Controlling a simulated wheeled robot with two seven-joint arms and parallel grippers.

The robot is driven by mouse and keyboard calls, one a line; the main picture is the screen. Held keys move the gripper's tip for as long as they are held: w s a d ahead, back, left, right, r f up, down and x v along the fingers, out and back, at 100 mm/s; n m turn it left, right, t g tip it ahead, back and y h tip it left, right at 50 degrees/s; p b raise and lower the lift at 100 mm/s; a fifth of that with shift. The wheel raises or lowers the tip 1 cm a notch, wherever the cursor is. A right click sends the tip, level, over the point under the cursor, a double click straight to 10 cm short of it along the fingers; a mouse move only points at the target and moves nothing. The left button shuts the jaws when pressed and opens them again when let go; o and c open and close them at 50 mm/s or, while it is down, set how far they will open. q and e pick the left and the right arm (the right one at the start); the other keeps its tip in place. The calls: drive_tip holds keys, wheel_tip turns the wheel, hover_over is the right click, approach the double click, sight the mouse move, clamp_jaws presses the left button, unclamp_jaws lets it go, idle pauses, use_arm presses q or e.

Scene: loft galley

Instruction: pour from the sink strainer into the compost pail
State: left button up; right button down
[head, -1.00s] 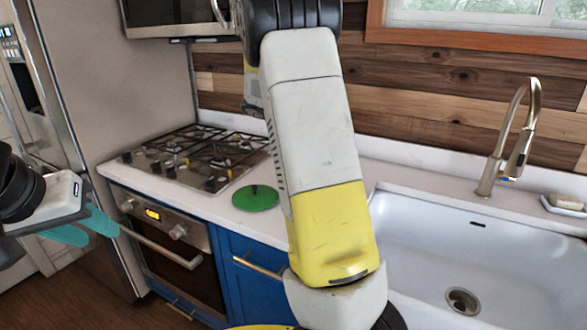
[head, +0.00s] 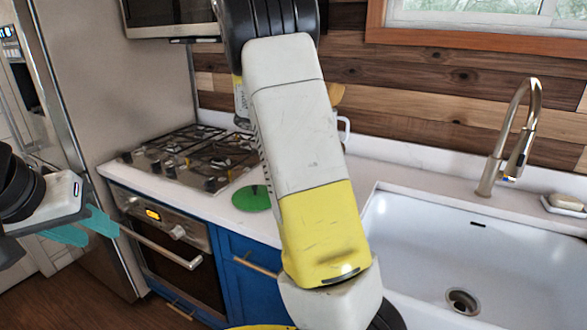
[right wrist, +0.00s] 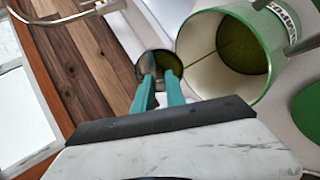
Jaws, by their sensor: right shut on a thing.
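The sink strainer (right wrist: 146,66), a small metal cup with green matter inside, shows in the right wrist view. My right gripper (right wrist: 158,88) is shut on it with teal fingers. The strainer is tilted beside the mouth of the compost pail (right wrist: 230,92), a green cylinder with a cream inside and a dark green round area within. A thin yellowish line runs from the strainer's side over the pail's opening; I cannot tell if it is falling matter. In the head view my right arm hides strainer and pail. My left gripper (head: 82,228) is open and empty at the left.
A green disc with a knob (head: 252,198) lies on the counter by the gas hob (head: 190,160). The white sink (head: 500,250) and tap (head: 515,135) are at the right. A white handle (head: 346,130) shows behind my right arm.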

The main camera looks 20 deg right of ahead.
drive_tip(key=shift+a+f+h, duration=0.1)
drive_tip(key=shift+a+h, duration=0.25)
drive_tip(key=shift+h, duration=0.35)
drive_tip(key=shift+a+f+h, duration=0.1)
drive_tip(key=shift+a+h, duration=0.2)
drive_tip(key=shift+h, duration=0.4)
idle(0.8)
drive_tip(key=shift+w+a+f+n+h+b, duration=0.15)
drive_tip(key=shift+a+n+h+b, duration=0.2)
drive_tip(key=shift+a+h, duration=0.65)
idle(0.4)
drive_tip(key=shift+a+f+h+b, duration=0.25)
drive_tip(key=shift+a+f+h, duration=0.1)
drive_tip(key=shift+h, duration=0.45)
drive_tip(key=shift+a+f+h+b, duration=0.2)
drive_tip(key=shift+a+h, duration=0.15)
drive_tip(key=shift+h, duration=0.45)
idle(1.0)
drive_tip(key=shift+a+r+n+t+h+b, duration=0.15)
drive_tip(key=shift+r+n+h+b, duration=0.1)
drive_tip(key=shift+r+h, duration=0.4)
drive_tip(key=shift+a+r+n+t+h+b, duration=0.1)
drive_tip(key=shift+r+t+h+b, duration=0.2)
drive_tip(key=shift+r, duration=0.55)
